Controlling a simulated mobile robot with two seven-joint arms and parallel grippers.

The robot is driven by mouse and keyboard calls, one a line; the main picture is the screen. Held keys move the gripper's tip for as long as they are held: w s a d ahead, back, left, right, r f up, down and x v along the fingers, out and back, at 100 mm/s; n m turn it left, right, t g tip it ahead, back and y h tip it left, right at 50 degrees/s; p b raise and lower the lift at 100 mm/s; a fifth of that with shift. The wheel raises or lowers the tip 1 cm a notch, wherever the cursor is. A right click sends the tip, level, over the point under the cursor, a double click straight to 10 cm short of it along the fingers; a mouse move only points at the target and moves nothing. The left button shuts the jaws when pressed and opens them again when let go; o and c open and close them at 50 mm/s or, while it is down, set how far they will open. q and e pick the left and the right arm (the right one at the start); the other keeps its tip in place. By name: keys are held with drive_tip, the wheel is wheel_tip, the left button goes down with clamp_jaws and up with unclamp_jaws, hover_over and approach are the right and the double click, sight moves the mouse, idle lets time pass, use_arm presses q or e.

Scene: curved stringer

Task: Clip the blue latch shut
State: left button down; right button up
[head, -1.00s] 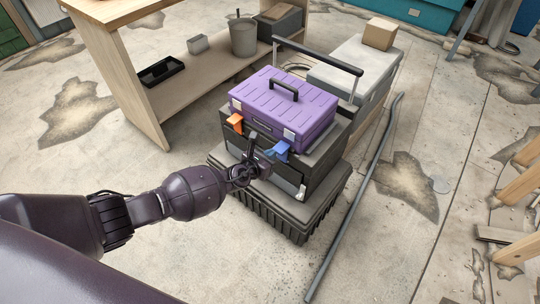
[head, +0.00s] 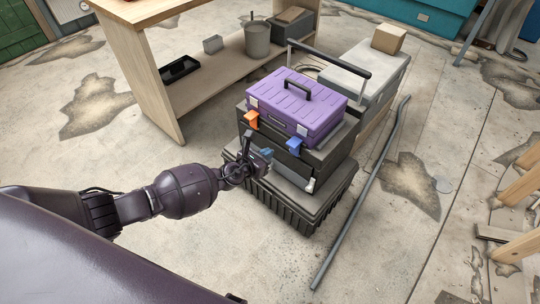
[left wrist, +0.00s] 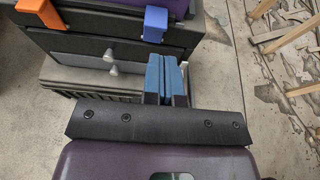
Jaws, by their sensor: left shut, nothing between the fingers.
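The blue latch (head: 294,146) is on the front of the stacked toolbox, at the right end of the dark drawer unit's (head: 272,142) upper edge. It also shows in the left wrist view (left wrist: 155,22), hanging over the front edge; I cannot tell whether it is fully clipped. My left gripper (head: 266,157) is in front of the unit, left of and below the latch, apart from it. In the left wrist view its blue fingers (left wrist: 163,75) are together with nothing between them. My right gripper is not in view.
An orange latch (head: 251,119) sits left of the blue one. A purple toolbox (head: 297,103) tops the stack, over a ribbed black base (head: 282,205). A grey pipe (head: 362,190) lies to the right. A wooden bench (head: 165,100) stands behind left. The floor in front is clear.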

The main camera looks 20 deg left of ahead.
use_arm(q)
drive_tip(key=shift+s+a+r+p, duration=0.3)
drive_tip(key=shift+s+r+p, duration=0.15)
drive_tip(key=shift+s+r, duration=0.4)
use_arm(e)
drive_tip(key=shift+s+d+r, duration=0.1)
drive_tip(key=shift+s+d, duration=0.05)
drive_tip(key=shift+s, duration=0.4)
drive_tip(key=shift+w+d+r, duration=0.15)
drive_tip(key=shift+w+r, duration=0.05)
